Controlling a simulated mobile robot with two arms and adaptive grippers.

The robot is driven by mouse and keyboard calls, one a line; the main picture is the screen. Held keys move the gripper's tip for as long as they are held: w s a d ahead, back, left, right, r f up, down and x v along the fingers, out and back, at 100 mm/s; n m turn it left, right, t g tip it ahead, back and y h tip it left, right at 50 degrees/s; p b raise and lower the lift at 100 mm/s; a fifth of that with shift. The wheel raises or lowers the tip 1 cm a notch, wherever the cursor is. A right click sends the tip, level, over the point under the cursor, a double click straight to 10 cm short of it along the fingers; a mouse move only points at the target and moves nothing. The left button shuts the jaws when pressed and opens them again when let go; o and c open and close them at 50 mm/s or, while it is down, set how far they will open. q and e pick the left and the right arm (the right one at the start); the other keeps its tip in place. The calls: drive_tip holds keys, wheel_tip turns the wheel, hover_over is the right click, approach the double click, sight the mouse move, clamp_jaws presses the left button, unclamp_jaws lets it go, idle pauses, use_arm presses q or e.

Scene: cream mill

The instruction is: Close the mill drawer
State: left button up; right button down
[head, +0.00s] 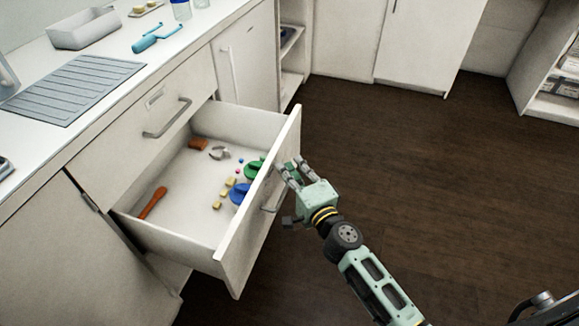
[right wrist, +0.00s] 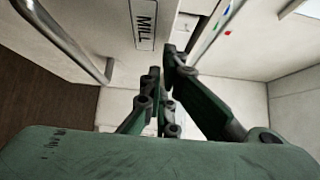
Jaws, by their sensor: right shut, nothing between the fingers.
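The mill drawer (head: 232,257) is pulled well out of the white cabinet, with its inside in view. A grey bar handle on its front is partly hidden by my right gripper (head: 290,169) in the head view. That gripper is shut and empty, at the outer side of the drawer front near its far end. I cannot tell whether it touches the front. In the right wrist view the gripper (right wrist: 164,74) has its fingers close to a panel with a MILL label (right wrist: 144,24); a metal bar handle (right wrist: 72,45) is at left. My left gripper is not in view.
The drawer holds a brown-handled tool (head: 152,203), a blue round item (head: 240,193), a green one (head: 254,169) and several small pieces. A closed drawer with a handle (head: 167,118) is above it, under the counter. Dark wooden floor (head: 430,180) is clear at right.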

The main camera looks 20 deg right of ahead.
drive_tip(key=shift+w+a, duration=0.15)
drive_tip(key=shift+a, duration=0.05)
idle(0.3)
